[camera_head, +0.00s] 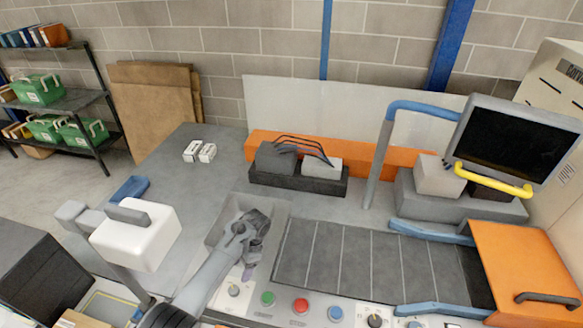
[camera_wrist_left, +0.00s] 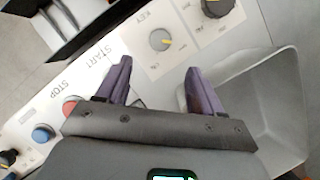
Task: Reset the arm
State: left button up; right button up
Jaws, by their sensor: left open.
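My left arm comes in from the lower left in the head view and bends down over a grey recessed tray (camera_head: 214,236). My left gripper (camera_head: 248,272) points down at the near edge of this tray, above the control panel (camera_head: 252,312). In the left wrist view, the two purple fingers of the left gripper (camera_wrist_left: 158,66) are spread apart with nothing between them. Panel labels KEY, START and STOP show around the fingers. The tray (camera_wrist_left: 292,128) lies to the right there. My right gripper is not in view.
The panel has a green button (camera_head: 268,298), a red button (camera_head: 301,305), a blue button (camera_head: 335,313) and knobs. A dark conveyor (camera_head: 345,262) runs right to an orange hood (camera_head: 527,262). A white scanner-like box (camera_head: 137,240) stands at left. A monitor (camera_head: 515,138) stands at right.

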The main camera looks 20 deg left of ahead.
pick_arm(q)
jog(key=s+d+r+n+t+h+p, duration=0.1)
jog(key=s+d+t+p, duration=0.15)
jog(key=s, duration=0.55)
jog(key=s+d+r+n+t+p, duration=0.1)
jog(key=s+d+n+p, duration=0.1)
jog(key=s+d+p, duration=0.35)
jog(key=s+d+r+n+t+h+p, duration=0.1)
jog(key=s+r+n+t+h+p, duration=0.1)
jog(key=s+r, duration=1.4)
jog(key=shift+s+d+r+n+t, duration=0.15)
jog(key=shift+s+d+n+t, duration=0.2)
jog(key=shift+s+t, duration=0.4)
jog(key=shift+a, duration=0.1)
jog(key=shift+c, duration=0.4)
